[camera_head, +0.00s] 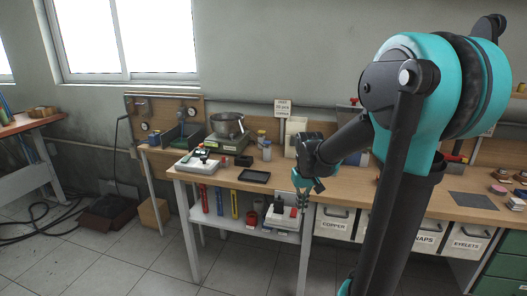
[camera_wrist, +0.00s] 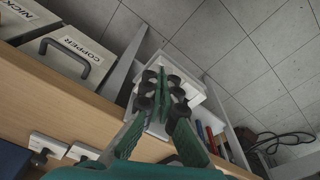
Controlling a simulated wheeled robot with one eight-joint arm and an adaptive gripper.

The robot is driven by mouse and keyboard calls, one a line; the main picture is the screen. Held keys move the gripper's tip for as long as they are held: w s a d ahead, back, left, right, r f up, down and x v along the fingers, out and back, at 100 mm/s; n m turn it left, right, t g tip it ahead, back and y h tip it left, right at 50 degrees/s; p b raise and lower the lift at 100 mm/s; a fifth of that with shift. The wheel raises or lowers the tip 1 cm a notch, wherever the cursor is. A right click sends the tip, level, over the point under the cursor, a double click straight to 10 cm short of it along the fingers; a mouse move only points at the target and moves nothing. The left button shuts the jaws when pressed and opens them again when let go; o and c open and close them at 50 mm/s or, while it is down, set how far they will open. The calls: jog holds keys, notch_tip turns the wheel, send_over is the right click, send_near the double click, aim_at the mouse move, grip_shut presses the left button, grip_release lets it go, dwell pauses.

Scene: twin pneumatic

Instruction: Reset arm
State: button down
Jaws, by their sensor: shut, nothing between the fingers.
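My arm reaches down from the right of the head view. My gripper (camera_head: 302,203) is shut and empty, just in front of the workbench's front edge, pointing down. In the wrist view the green gripper fingers (camera_wrist: 163,75) are together, above the lower shelf. The workbench (camera_head: 230,178) has a wooden top. Nothing is held between the fingers.
A lower shelf (camera_head: 222,222) holds several tools. Open floor (camera_head: 110,260) lies in front.

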jog(key=s+d+f+m+t, duration=0.1)
jog(key=s+f, duration=0.2)
jog(key=s, duration=0.5)
jog(key=s+d+f+t, duration=0.1)
jog(key=s+f, duration=0.3)
jog(key=s, duration=0.4)
jog(key=shift+d+f+m+t, duration=0.25)
jog(key=shift+m+t, duration=0.15)
jog(key=shift+t, duration=0.1)
